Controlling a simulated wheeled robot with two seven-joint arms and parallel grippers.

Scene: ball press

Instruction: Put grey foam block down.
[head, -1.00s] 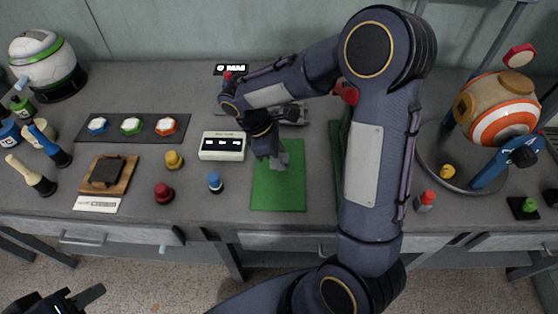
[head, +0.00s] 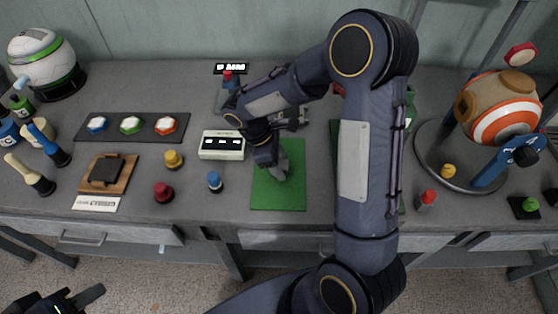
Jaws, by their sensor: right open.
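The grey foam block (head: 284,170) is at the upper part of the green mat (head: 278,198), partly hidden by my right gripper. I cannot tell exactly how much of it rests on the mat. My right gripper (head: 272,164) is open, just above and beside the block. My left gripper (head: 72,301) shows only in part at the bottom left corner, away from the table; I cannot tell whether its jaws are apart.
A striped ball on a stand (head: 500,110) is at the right. My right arm hides the table's centre right.

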